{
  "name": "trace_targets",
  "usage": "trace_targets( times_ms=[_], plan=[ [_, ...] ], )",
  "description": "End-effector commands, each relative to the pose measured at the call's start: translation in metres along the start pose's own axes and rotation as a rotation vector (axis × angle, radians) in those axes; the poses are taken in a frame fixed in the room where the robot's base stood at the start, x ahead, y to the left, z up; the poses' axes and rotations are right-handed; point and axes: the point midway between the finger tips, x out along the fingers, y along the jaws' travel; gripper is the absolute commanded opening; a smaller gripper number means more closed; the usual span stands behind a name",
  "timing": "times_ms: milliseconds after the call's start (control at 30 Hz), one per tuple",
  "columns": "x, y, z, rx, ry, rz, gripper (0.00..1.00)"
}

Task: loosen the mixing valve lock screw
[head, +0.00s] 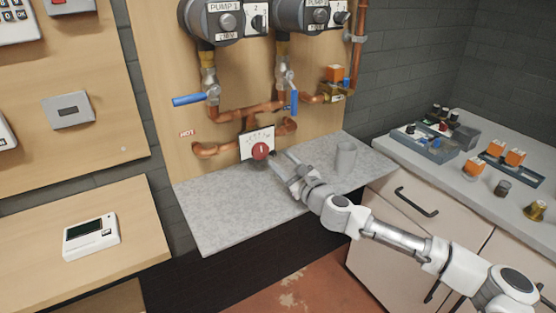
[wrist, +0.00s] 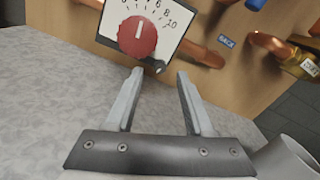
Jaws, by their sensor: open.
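The mixing valve shows as a white scale plate (head: 246,142) with a round red knob (head: 261,151), on the copper pipes at the wooden panel. In the wrist view the red knob (wrist: 137,36) is ahead and slightly left, on the numbered plate (wrist: 178,22). A small dark part (wrist: 160,67) shows at the plate's lower edge, right of the knob; it may be the lock screw, too small to be sure. My gripper (head: 283,163) is open and empty, just right of the knob and above the grey shelf. Its fingertips (wrist: 160,73) point at the plate's lower edge, with the dark part between them.
A grey shelf (head: 225,215) lies below the valve, mostly clear. Copper pipes (head: 209,149) and blue-handled valves (head: 190,99) are close above. A counter with trays (head: 430,145) is at right.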

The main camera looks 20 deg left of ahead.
Motion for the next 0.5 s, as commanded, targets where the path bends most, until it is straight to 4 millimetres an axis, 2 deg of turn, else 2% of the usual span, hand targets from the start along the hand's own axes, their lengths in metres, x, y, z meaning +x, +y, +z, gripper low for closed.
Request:
trace_targets(
  times_ms=[200, 500],
  plan=[
    [0.021, 0.000, 0.000, 0.000, 0.000, 0.000, 0.53],
    [0.025, -0.001, 0.000, 0.000, 0.000, 0.000, 0.53]
  ],
)
